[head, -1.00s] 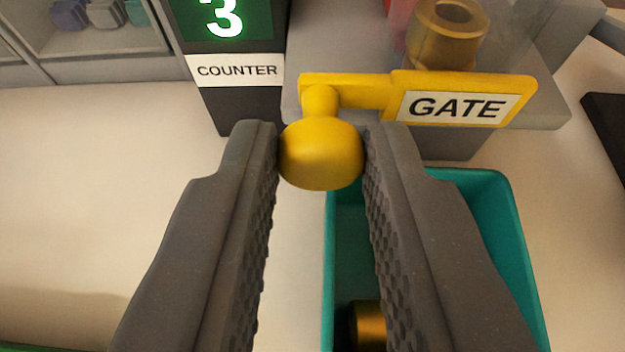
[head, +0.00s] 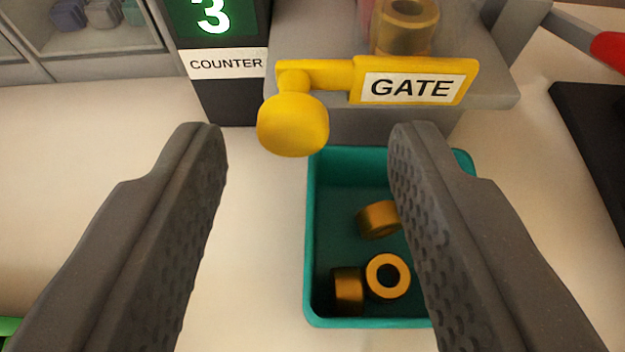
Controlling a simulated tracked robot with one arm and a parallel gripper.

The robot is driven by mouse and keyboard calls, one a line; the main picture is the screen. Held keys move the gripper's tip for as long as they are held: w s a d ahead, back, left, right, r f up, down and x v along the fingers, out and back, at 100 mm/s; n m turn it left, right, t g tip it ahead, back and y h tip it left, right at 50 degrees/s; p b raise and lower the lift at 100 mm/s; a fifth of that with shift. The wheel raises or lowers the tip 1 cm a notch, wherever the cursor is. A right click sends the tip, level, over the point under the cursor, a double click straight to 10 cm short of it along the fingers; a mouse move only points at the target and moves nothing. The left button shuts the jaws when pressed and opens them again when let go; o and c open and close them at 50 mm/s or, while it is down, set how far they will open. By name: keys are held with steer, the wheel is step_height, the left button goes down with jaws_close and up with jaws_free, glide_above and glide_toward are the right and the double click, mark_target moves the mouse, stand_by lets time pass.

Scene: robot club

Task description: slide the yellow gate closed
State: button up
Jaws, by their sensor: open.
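The yellow gate (head: 312,73) is a flat bar with a plate labelled "GATE" at its right and a round yellow knob (head: 293,125) at its left end. It lies across the front of a grey chute (head: 500,85). A brass ring (head: 405,27) stands on the chute behind the plate. My gripper (head: 307,138) is open and empty.
A teal bin (head: 320,235) below the chute holds three brass rings (head: 388,276). A dark counter post (head: 218,95) showing a green "3" stands left of the gate. A black mat (head: 590,135) and a red-handled tool (head: 609,50) are at right.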

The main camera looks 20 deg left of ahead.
steer(key=p+v, duration=0.1)
steer(key=v, duration=1.1)
steer(key=shift+w+d, duration=0.1)
steer(key=d+r+m+t+h, duration=0.1)
steer(key=d+r, duration=0.2)
steer(key=r, duration=0.5)
steer(key=w+d+r+m+h, duration=0.1)
steer(key=d+r, duration=0.3)
steer(key=r, duration=0.3)
steer(key=d+r+t+h, duration=0.1)
steer(key=d+r, duration=0.2)
steer(key=r, duration=0.5)
steer(key=s+d+r+m+h, duration=0.1)
steer(key=s+d+r, duration=0.1)
steer(key=s+r, duration=0.3)
steer(key=s+d+r+m, duration=0.1)
steer(key=s+d+r, duration=0.2)
steer(key=r, duration=0.8)
steer(key=shift+s+r+t+h, duration=0.4)
steer(key=shift+s, duration=0.45)
